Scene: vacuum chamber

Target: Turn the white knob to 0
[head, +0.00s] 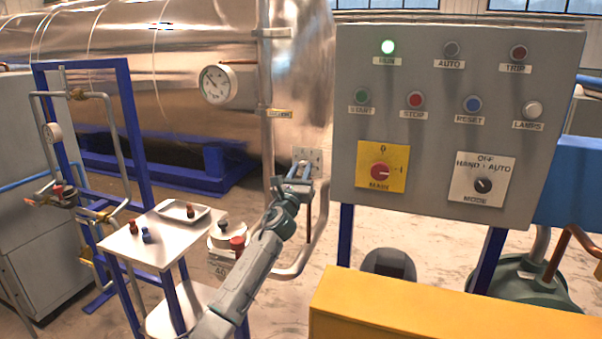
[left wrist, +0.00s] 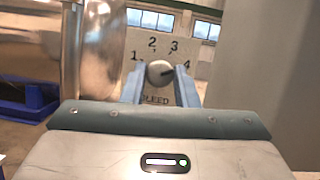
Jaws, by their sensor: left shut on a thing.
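The white knob (left wrist: 158,73) sits on a pale plate (left wrist: 148,47) marked 1, 2, 3 and 4, with BLEED below. A dark pointer line on the knob points right, near the 4. No 0 mark shows on the plate. My left gripper (head: 300,172) reaches the small plate (head: 315,157) beside the tank. In the left wrist view its two blue fingers (left wrist: 160,84) are shut on the knob, one on each side. In the head view the gripper mostly hides the knob. My right gripper is not in view.
A grey control panel (head: 440,130) with lamps, buttons, a red MAIN switch (head: 381,172) and a black MODE knob (head: 483,185) stands just right of the gripper. A shiny tank (head: 180,100) with a gauge (head: 217,84) is behind. A small table (head: 152,248) stands at left.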

